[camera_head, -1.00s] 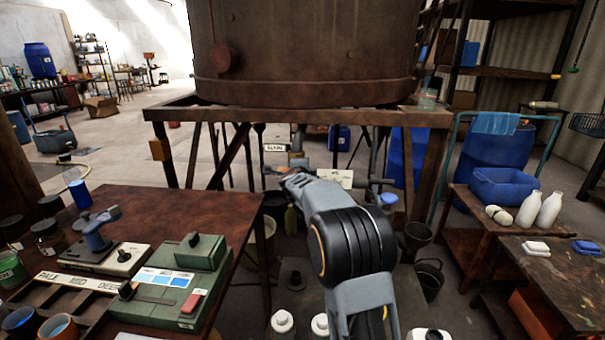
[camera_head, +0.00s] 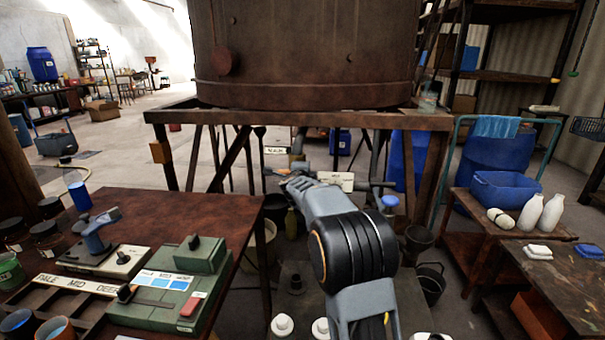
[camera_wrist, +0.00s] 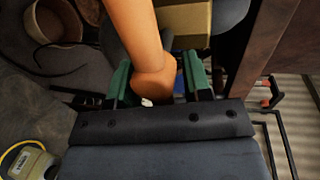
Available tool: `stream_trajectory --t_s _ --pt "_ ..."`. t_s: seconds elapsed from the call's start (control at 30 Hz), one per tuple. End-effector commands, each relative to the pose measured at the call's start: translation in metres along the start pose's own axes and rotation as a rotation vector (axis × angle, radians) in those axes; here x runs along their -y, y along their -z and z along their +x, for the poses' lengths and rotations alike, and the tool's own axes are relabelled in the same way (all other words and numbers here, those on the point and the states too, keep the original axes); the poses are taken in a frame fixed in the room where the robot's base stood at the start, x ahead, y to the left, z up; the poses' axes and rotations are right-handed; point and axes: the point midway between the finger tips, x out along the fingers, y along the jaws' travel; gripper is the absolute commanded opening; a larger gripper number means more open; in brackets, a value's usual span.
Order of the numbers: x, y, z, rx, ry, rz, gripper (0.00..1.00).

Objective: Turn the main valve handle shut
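In the wrist view, my gripper (camera_wrist: 157,80) has two green-padded fingers set apart. The rounded end of an orange-brown handle or pipe (camera_wrist: 145,40) lies between them. It is close to the left finger, with a narrow gap at the right; I cannot tell whether it touches. I cannot tell for certain that this is the main valve handle. In the head view, my arm reaches under the big rusty vat (camera_head: 305,50) to pipework there, and the fingertips are too small to make out. Two pale labels (camera_head: 277,150) hang there, their text unreadable.
The vat stands on a rusty frame (camera_head: 300,117) with legs and braces around the pipework. A bench (camera_head: 150,205) with a green device (camera_head: 170,290) is at left. Buckets (camera_head: 430,283) stand on the floor right of my arm. Tables with white bottles (camera_head: 541,212) are further right.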

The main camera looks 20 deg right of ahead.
Motion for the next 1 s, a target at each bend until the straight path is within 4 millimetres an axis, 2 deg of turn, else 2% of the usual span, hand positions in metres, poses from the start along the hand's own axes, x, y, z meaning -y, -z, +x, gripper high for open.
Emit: stream_trajectory --t_s 0.23,0.37,0.8,1.0 --pt "0.001 0.001 -0.001 -0.002 0.001 -0.001 0.45" --pt "0.002 0.001 -0.012 -0.001 0.003 0.0 0.45" --pt "0.002 0.0 -0.098 0.001 0.003 -0.001 0.45" --pt "0.001 0.0 -0.125 0.0 0.001 0.0 0.45"
